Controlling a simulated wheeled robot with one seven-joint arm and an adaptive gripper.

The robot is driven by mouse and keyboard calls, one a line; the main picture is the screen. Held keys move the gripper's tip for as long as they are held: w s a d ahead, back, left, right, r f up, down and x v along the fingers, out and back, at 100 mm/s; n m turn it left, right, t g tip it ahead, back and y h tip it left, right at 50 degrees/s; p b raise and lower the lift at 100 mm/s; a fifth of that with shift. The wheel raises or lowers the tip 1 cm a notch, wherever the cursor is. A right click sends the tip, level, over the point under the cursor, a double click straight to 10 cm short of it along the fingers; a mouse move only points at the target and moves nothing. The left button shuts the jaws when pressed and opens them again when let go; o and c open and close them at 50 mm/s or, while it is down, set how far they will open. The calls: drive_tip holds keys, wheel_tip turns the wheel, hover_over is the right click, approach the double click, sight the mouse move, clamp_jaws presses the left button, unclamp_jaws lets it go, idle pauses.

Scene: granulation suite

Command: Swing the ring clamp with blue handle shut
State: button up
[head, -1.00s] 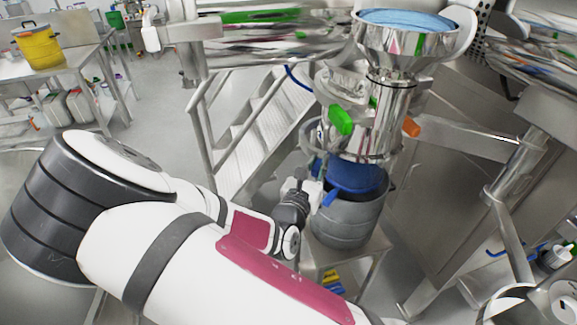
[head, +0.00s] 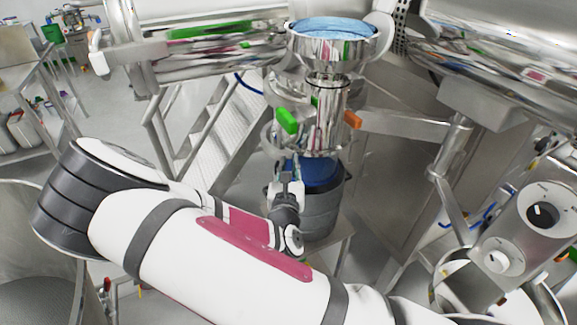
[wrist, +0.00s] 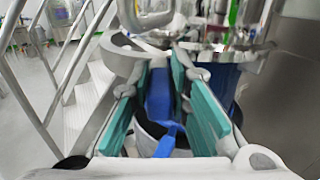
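The ring clamp (head: 268,136) is a steel ring around the lower part of the steel column, and its near side looks swung out from the column. Its blue handle (wrist: 160,95) shows in the wrist view between the two teal finger pads, with a blue piece (wrist: 166,140) nearer the camera. In the head view the handle is mostly hidden by my gripper (head: 287,178), which is at the clamp's near left side. In the wrist view my gripper (wrist: 161,85) has its fingers apart on either side of the handle. Contact with it cannot be told.
Above the clamp stand a green handle (head: 286,120), an orange handle (head: 353,119) and a funnel (head: 330,47) with blue contents. A grey drum (head: 322,212) with a blue top is below. Stairs (head: 215,125) rise at left; a steel panel (head: 400,175) stands at right.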

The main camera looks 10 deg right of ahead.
drive_tip(key=o, duration=0.3)
drive_tip(key=shift+s, duration=0.1)
drive_tip(key=v, duration=1.1)
drive_tip(key=shift+s+a, duration=0.15)
drive_tip(key=shift+s, duration=0.25)
